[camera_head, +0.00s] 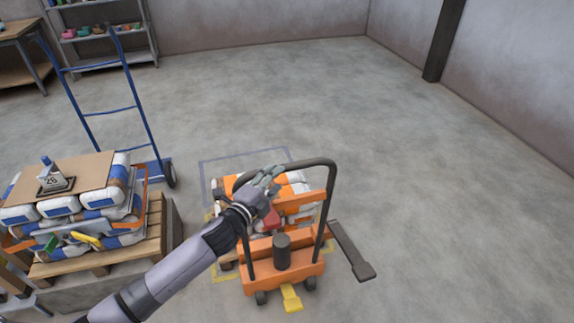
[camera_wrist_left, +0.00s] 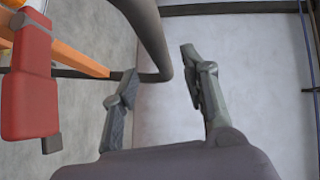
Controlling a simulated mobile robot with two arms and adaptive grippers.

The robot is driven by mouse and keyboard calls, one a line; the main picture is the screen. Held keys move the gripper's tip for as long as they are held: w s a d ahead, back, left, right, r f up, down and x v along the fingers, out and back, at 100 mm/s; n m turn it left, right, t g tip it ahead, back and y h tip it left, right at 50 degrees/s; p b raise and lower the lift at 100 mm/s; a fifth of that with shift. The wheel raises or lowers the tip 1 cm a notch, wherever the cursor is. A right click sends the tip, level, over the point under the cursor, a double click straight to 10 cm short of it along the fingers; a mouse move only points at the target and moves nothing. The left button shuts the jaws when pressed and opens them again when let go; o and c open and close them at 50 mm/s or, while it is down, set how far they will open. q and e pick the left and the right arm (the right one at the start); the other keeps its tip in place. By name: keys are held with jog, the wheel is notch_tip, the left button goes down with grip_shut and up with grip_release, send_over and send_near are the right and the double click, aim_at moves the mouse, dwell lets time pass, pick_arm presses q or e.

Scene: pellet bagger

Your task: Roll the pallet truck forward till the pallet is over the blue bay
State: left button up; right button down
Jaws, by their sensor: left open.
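The orange pallet truck (camera_head: 285,255) stands in the middle of the head view, its dark looped handle (camera_head: 325,162) upright. White and orange bags (camera_head: 300,186) show beyond its frame; the pallet under them is mostly hidden. The blue bay (camera_head: 243,156) is an outline on the floor, just beyond and left of the load. My left gripper (camera_head: 268,180) is open at the handle's upper left. In the left wrist view, the handle's bend (camera_wrist_left: 160,60) lies between the open fingers (camera_wrist_left: 163,92); contact is unclear. My right gripper is not in view.
A loaded wooden pallet (camera_head: 100,258) with bags and a blue hand truck (camera_head: 130,110) stand at left. Yellow floor marking (camera_head: 228,277) shows around the truck. A dark grey bar (camera_head: 350,250) lies right of it. The floor beyond the bay is clear.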

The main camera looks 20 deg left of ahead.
aim_at(287, 168)
pick_arm(q)
jog(key=x, duration=0.7)
jog(key=shift+w, duration=0.3)
grip_shut()
jog(key=shift+f, duration=0.1)
dwell(0.4)
